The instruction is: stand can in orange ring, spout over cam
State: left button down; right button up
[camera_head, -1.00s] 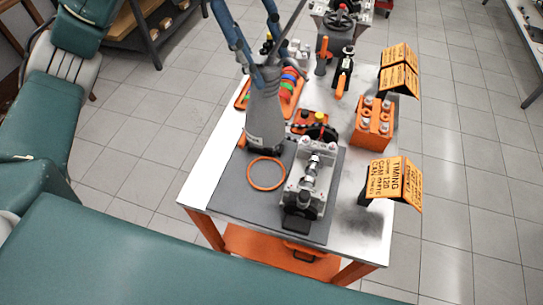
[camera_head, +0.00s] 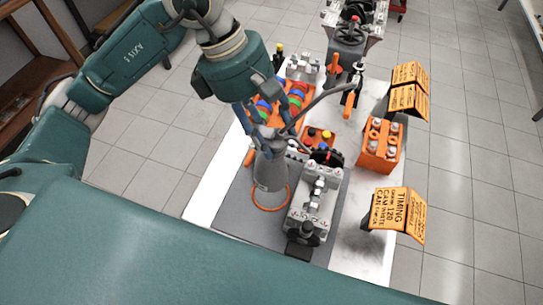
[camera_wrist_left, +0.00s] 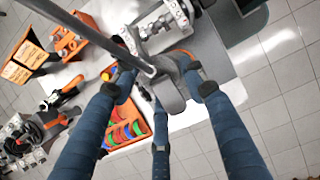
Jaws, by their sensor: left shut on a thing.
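The grey can (camera_head: 270,172) is upright, with its base at the orange ring (camera_head: 256,204) on the dark mat. It hides the ring's back part; I cannot tell if the base touches the mat. My left gripper (camera_head: 264,132) is shut on the can's upper part; in the left wrist view the fingers (camera_wrist_left: 158,88) surround the can (camera_wrist_left: 170,98). The long spout (camera_head: 325,97) rises to the upper right in the head view, toward the table's back. The cam (camera_head: 318,188) lies on its grey block, right of the can. My right gripper is not in view.
A "TIMING CAM" sign (camera_head: 398,212) stands at the table's right edge. An orange block with metal cylinders (camera_head: 380,145) is behind it. An orange tray of coloured rings (camera_head: 290,100) is behind the can. Black and orange tools (camera_head: 350,95) stand at the back.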

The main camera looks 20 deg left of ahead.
aim_at(272, 150)
pick_arm(q)
jog(key=f, duration=0.5)
jog(key=shift+w+f+p, duration=0.15)
jog(key=shift+w+p, duration=0.15)
jog(key=shift+p, duration=0.1)
jog(key=shift+s+f, duration=0.1)
jog(key=shift+f, duration=0.4)
notch_tip(272, 150, down, 3)
jog(key=shift+f+p, duration=0.1)
jog(key=shift+p, duration=0.35)
jog(key=shift+f, duration=0.3)
jog(key=shift+f, duration=0.1)
jog(key=c, duration=1)
grip_release()
